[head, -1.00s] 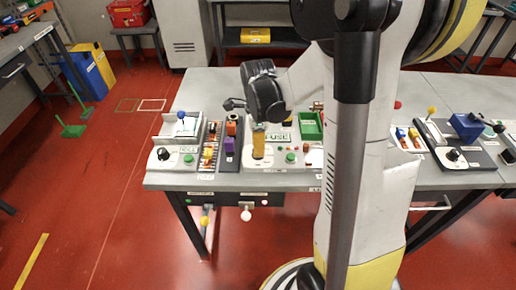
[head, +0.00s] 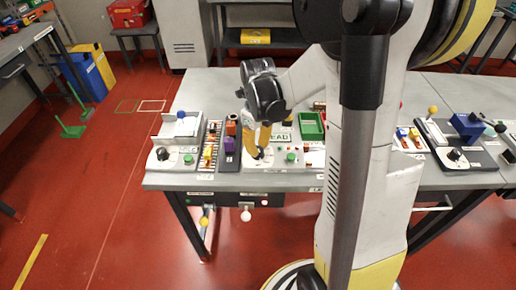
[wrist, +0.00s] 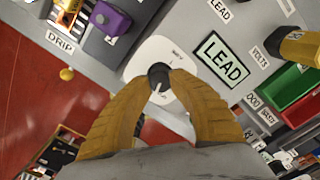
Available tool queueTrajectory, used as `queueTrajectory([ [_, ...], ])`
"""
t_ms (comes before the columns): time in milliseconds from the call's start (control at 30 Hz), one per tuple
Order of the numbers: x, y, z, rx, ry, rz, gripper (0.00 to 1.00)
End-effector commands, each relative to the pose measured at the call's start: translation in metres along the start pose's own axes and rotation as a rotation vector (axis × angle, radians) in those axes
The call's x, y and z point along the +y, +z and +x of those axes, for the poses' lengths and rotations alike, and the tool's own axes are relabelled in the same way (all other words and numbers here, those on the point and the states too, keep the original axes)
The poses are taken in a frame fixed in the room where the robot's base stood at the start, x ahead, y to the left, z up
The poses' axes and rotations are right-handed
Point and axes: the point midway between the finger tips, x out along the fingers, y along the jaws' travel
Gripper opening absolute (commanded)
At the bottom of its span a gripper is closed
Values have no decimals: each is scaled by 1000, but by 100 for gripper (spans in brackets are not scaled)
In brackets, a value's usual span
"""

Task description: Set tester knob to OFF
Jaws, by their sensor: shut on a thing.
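The tester knob (wrist: 159,72) is a small black dial with a pale pointer mark, on a white plate in the wrist view. The small lettering around it is too blurred to read. My gripper (wrist: 158,80) has its two yellow fingers closed on the sides of the knob. In the head view my gripper (head: 262,150) reaches down to the tester panel (head: 256,164). The fingers hide most of the knob there. The tester's display (wrist: 222,61) reads LEAD in the wrist view.
A green button (head: 291,157) sits right of the knob. A purple block (wrist: 110,18) is close by on the left. A green bin (head: 311,126) stands behind right. Another panel with a black knob (head: 162,154) is at the bench's left end.

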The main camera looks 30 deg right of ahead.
Motion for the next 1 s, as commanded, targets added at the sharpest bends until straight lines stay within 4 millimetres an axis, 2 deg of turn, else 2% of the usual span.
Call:
queueTrajectory([
  [100,0,-1,1,2,1,150,1],
  [200,0,-1,1,2,1,211,1],
  [433,0,-1,1,2,1,220,1],
  [600,1,-1,1,2,1,337,1],
  [767,0,-1,1,2,1,346,1],
  [800,0,-1,1,2,1,346,31],
  [867,0,-1,1,2,1,346,49],
  [1000,0,-1,0,1,0,345,49],
])
